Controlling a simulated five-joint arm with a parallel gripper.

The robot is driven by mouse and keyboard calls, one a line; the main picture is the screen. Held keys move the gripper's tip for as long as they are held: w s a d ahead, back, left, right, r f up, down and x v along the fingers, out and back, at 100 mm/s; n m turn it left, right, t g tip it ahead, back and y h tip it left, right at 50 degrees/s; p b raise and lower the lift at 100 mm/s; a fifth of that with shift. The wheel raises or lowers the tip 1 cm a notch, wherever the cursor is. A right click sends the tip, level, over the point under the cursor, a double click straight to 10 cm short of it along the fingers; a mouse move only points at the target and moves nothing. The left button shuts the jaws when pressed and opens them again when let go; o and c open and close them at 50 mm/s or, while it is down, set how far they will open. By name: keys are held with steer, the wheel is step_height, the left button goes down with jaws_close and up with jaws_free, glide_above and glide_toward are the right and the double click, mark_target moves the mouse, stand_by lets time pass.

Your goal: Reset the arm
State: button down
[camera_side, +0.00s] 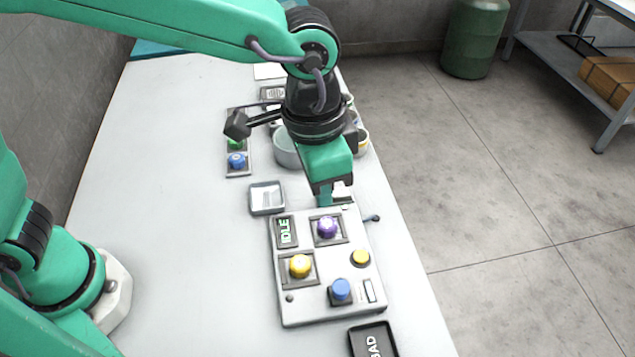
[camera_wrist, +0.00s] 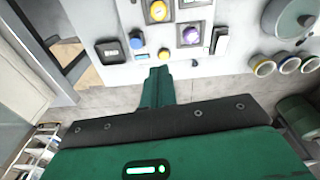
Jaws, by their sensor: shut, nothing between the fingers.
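My green gripper (camera_side: 325,195) points down above the table, just beyond the far edge of a white control panel (camera_side: 303,312). Its fingers are together with nothing between them. In the wrist view the shut fingers (camera_wrist: 157,85) show as one green block in front of the panel. The panel carries a purple knob (camera_side: 327,227), a yellow knob (camera_side: 300,266), a blue knob (camera_side: 341,289) and a yellow button (camera_side: 361,257). A small display (camera_side: 286,231) on it reads IDLE. I cannot tell how far the gripper is above the surface.
A small square tray (camera_side: 267,197) lies left of the gripper. A strip with green and blue knobs (camera_side: 237,161) and a grey bowl (camera_side: 287,152) stand farther back. Cups line the right edge. A black tray (camera_side: 374,341) lies at the front. The table's left side is clear.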

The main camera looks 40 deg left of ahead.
steer(key=w+a+r+n+t, duration=0.15)
steer(key=a+r, duration=0.25)
steer(key=a, duration=0.7)
steer(key=s+a+n+t, duration=0.1)
steer(key=s+a+n, duration=0.2)
steer(key=a, duration=0.7)
steer(key=s+a+n+t, duration=0.2)
steer(key=s+a, duration=0.3)
steer(key=a, duration=0.5)
steer(key=shift+s+n+y, duration=0.4)
steer(key=shift+n, duration=0.25)
